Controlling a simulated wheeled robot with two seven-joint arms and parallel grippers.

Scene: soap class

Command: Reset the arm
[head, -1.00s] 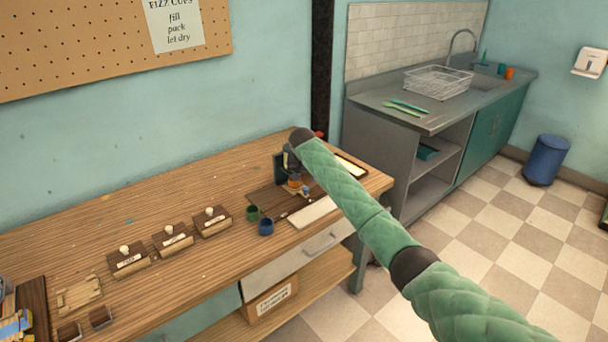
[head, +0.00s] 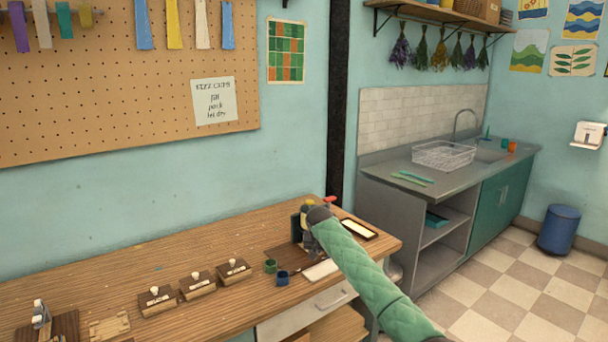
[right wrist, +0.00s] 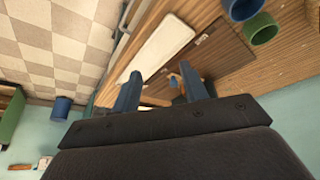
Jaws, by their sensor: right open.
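My right arm (head: 368,275) comes in from the lower right of the head view and reaches over the wooden workbench (head: 110,278). My right gripper (head: 304,236) is above the bench's right part, beside a dark brown board, and is partly hidden by its own wrist. In the right wrist view the right gripper (right wrist: 163,88) has its two blue fingers apart. A small orange-brown piece shows beyond and between them; I cannot tell whether it touches either finger. My left gripper is out of view.
A green cup (head: 270,266) and a blue cup (head: 282,280) stand left of the gripper. A pale slab (head: 320,270) lies near the front edge. Three wooden stamps with white knobs (head: 197,285) stand further left. A sink counter (head: 385,180) with a wire rack is at the right.

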